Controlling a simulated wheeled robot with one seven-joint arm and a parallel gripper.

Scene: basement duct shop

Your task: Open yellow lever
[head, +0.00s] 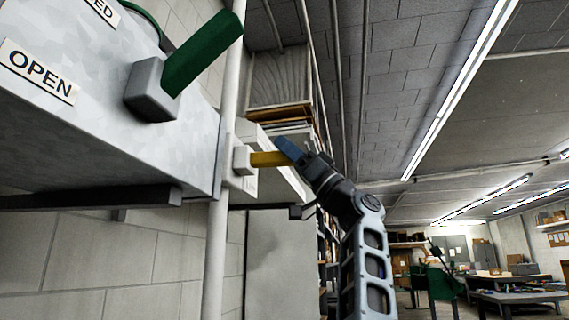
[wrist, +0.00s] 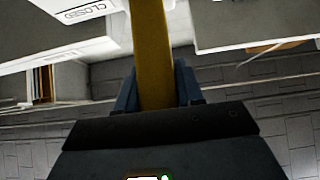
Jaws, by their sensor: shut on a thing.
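The yellow lever (head: 269,159) sticks out to the right from a small grey mount on a pale box in the head view, roughly level. My gripper (head: 286,150) is at the lever's free end, with its blue fingers around it. In the wrist view the yellow lever (wrist: 152,50) runs between the two blue fingers of my gripper (wrist: 158,88), which are shut on it. A "CLOSED" label (wrist: 86,11) shows on the box beside the lever in the wrist view. The lever's tip is hidden by my gripper.
A larger grey duct box (head: 100,130) with a green lever (head: 203,54) and an "OPEN" label (head: 38,71) is close at left. A vertical pipe (head: 217,240) stands between the boxes. Workbenches (head: 515,297) stand far right; the space right of my arm is free.

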